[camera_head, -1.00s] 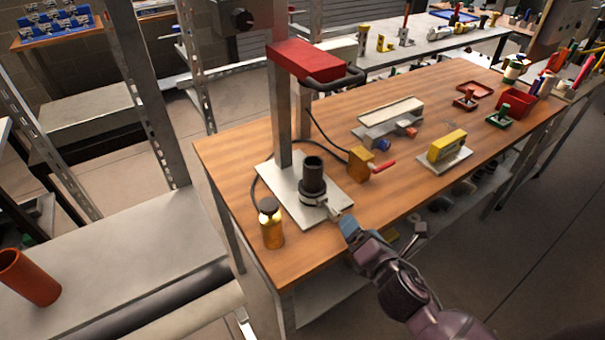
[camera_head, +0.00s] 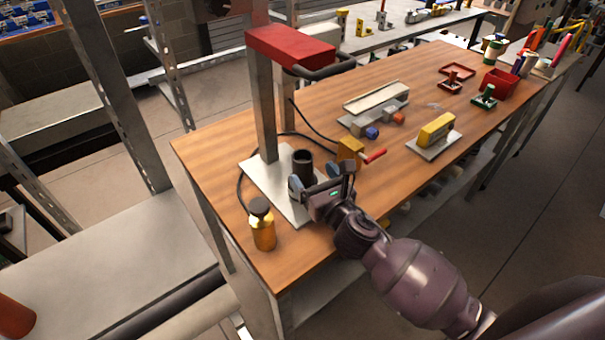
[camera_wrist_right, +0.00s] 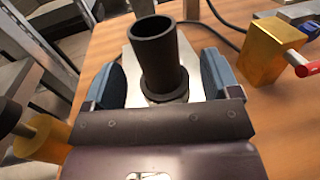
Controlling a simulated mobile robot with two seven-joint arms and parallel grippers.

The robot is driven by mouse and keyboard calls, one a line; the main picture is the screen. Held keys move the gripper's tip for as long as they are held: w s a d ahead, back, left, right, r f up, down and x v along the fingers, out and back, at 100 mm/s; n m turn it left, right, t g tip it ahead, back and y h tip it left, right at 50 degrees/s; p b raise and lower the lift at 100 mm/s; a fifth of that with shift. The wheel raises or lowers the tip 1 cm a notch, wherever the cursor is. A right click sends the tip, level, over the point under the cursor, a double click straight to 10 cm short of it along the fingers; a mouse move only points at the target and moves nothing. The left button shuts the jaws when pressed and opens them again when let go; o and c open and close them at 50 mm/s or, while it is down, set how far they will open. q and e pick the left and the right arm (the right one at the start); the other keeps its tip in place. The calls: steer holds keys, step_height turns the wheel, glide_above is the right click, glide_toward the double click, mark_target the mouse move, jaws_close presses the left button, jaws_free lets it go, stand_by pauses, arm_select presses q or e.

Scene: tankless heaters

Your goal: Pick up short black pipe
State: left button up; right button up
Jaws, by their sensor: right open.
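The short black pipe (camera_head: 303,160) stands upright on the metal base plate (camera_head: 262,172) of the red-topped stand. In the right wrist view the pipe (camera_wrist_right: 155,50) shows its open top and a wider black ring at its foot. My right gripper (camera_head: 314,178) is open, with one blue-padded finger on each side of the pipe. In the right wrist view, gaps show between the pipe and both fingers of the gripper (camera_wrist_right: 160,78). In the head view the gripper hides the pipe's lower part. My left gripper is not in view.
The stand's red top (camera_head: 290,46) and post rise behind the pipe. A gold bottle (camera_head: 262,228) with a dark cap stands at the front left. A brass valve block (camera_head: 350,148) with a red handle is close on the right. Bare wooden tabletop (camera_head: 285,262) lies in front.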

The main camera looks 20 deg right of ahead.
mark_target(302, 159)
steer(key=shift+w+a+r, duration=0.1)
steer(key=shift+w+a, duration=0.1)
steer(key=shift+w, duration=0.65)
steer(key=shift+w+a, duration=0.2)
steer(key=shift+w, duration=0.65)
steer(key=shift+w+a+r, duration=0.1)
steer(key=shift+w+a, duration=0.1)
steer(key=shift+w, duration=0.65)
steer(key=shift+c, duration=0.5)
steer(key=c, duration=0.9)
